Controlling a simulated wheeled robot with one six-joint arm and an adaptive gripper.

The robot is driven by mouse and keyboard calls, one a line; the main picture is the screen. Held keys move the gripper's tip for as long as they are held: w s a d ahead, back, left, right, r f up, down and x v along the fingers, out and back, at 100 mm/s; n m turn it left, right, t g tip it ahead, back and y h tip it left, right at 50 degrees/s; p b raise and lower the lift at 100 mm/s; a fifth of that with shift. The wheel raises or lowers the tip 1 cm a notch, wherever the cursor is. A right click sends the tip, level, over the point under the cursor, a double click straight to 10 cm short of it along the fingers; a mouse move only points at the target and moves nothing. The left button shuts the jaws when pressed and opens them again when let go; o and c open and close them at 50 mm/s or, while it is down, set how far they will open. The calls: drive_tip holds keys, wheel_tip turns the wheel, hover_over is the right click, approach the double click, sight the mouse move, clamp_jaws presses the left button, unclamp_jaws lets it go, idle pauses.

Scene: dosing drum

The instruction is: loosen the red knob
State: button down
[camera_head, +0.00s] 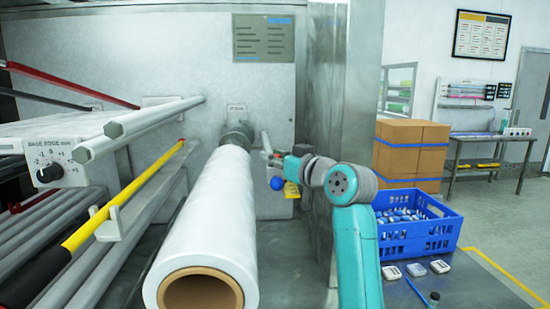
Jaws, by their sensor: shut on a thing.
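My gripper (272,157) is at the end of my teal and grey arm, in the middle of the view, beside the far end of the white roll. It is small and far off here. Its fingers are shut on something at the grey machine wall. A small reddish bit, seemingly the red knob (277,155), shows at the fingers. Most of it is hidden by the gripper. A blue ball-shaped knob (277,183) is just below the gripper, with a yellow piece (292,189) to its right.
A large white roll (206,230) on a grey shaft reaches toward me. Metal bars and a yellow rod (90,229) lie left, by a dial panel (47,167). A blue crate (452,229) of small items and several pale devices stand on the right table. Cardboard boxes (410,147) are behind.

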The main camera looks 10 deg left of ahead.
drive_tip(key=shift+n+g+y, duration=1.3)
drive_tip(key=shift+n+g, duration=0.2)
drive_tip(key=shift+g, duration=0.4)
drive_tip(key=c, duration=0.9)
unclamp_jaws()
drive_tip(key=v, duration=1.2)
